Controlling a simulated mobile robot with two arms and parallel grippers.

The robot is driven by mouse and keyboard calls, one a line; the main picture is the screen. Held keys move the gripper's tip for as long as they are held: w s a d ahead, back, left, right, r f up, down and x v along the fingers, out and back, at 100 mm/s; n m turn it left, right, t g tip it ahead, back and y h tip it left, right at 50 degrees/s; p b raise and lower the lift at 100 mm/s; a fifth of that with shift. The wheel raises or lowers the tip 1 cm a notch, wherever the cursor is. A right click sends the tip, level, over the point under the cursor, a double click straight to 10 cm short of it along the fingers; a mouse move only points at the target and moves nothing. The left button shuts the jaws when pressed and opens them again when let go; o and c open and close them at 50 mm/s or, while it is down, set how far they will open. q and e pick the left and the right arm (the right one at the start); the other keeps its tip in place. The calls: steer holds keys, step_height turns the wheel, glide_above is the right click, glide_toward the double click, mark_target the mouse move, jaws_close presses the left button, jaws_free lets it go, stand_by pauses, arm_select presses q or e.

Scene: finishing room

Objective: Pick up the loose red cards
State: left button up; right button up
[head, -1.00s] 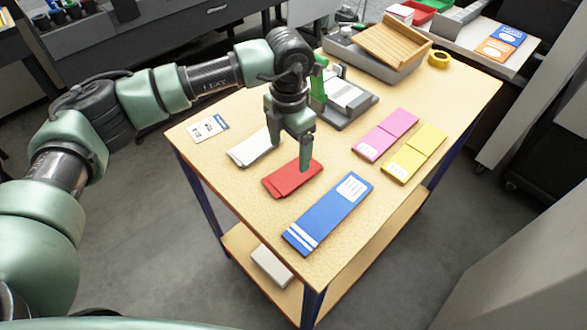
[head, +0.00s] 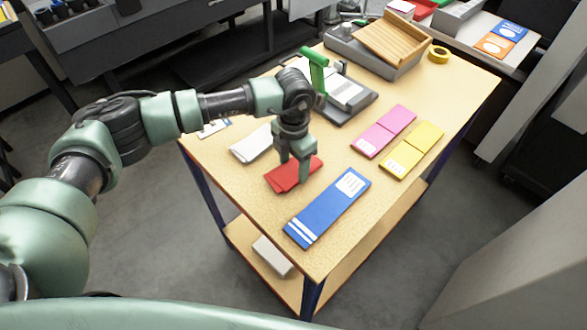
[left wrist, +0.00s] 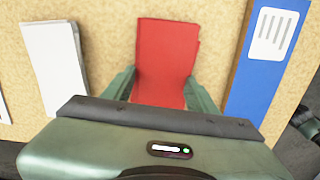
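The loose red cards (head: 287,180) lie in a small flat stack on the wooden table, between a white stack and a blue pack. In the left wrist view the red cards (left wrist: 167,55) are in the middle. My left gripper (head: 294,171) is low over the stack, pointing down. In the left wrist view its fingers (left wrist: 161,78) stand apart, one along each long side of the cards. Whether they touch the card edges I cannot tell. The near end of the stack is hidden behind the gripper body. My right gripper is in neither view.
A white stack (head: 252,144) lies left of the red cards and a blue pack (head: 325,210) right. Pink cards (head: 384,131) and yellow cards (head: 412,150) lie farther right. A device with a green handle (head: 314,70) stands behind the gripper. The table's front corner is clear.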

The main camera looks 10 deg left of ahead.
arm_select(q)
steer(key=shift+c, duration=1)
steer(key=shift+r, duration=0.15)
